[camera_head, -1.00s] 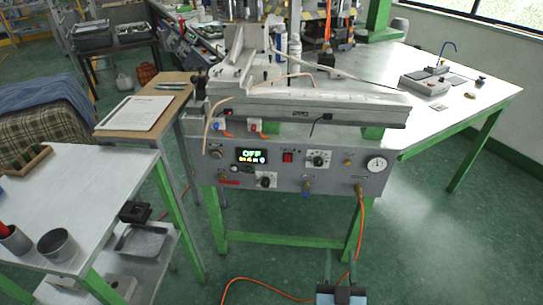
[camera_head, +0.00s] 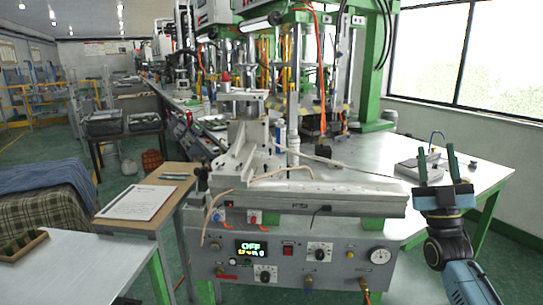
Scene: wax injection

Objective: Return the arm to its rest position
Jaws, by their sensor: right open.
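My right gripper (camera_head: 449,170) is at the right of the head view, in front of the white-topped table. Its two dark green fingers point up and stand apart, with nothing between them. My right arm comes up from the lower right corner. The wax injection machine (camera_head: 300,250) stands in the middle, with a grey front panel, a lit display reading OFF (camera_head: 251,247), knobs and a gauge (camera_head: 380,256). My left gripper does not show.
The white-topped table (camera_head: 375,150) behind the gripper holds a small grey device (camera_head: 418,168). A wooden stand (camera_head: 170,195) with a paper sheet (camera_head: 138,203) is left of the machine. A white table (camera_head: 80,270) is at lower left. Green-framed presses (camera_head: 375,80) stand behind.

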